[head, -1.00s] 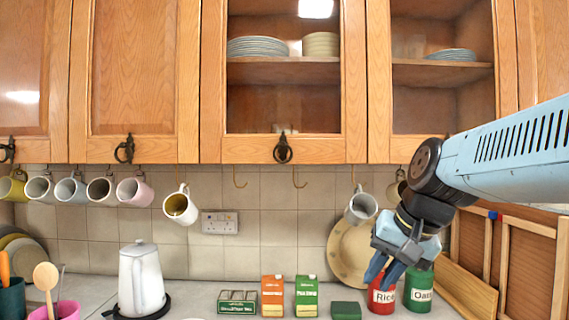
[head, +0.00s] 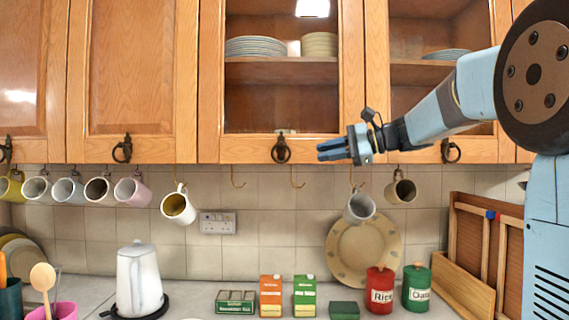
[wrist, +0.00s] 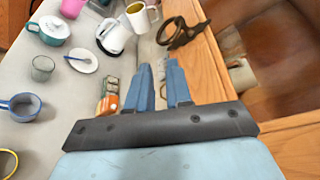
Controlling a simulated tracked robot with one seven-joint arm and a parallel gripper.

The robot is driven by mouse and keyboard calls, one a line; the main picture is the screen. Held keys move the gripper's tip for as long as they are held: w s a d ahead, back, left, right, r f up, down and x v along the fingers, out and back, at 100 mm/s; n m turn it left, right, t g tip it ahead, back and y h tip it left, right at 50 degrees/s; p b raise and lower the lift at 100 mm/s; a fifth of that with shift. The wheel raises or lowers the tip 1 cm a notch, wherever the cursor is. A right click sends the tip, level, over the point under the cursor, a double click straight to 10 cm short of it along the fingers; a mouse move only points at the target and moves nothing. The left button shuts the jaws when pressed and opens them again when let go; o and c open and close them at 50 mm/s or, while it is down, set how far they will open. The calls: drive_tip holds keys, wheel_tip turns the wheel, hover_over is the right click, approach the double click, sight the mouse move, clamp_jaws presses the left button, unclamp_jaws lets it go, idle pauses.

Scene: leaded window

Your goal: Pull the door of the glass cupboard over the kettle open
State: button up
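The glass cupboard door (head: 212,80) in the middle is closed, with plates behind its pane. Its dark ring handle (head: 281,149) hangs on the bottom rail, and also shows in the wrist view (wrist: 183,35) beyond my fingertips. The white kettle (head: 140,280) stands on the counter lower left, more under the solid door than the glass one; the wrist view shows it too (wrist: 114,38). My gripper (head: 320,150) is right of the handle at about its height, pointing left, apart from it. Its blue fingers (wrist: 158,65) are parted with nothing between them.
A second glass door (head: 377,80) is to the right and a solid door (head: 133,70) to the left. Mugs hang on hooks below the cupboards, including a grey one (head: 359,207) below my gripper. Cartons (head: 271,296) and tins (head: 380,290) stand on the counter.

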drive_tip(key=x, duration=1.3)
drive_tip(key=shift+f, duration=0.1)
drive_tip(key=shift+c, duration=0.3)
clamp_jaws()
drive_tip(key=shift+f, duration=0.1)
idle(0.5)
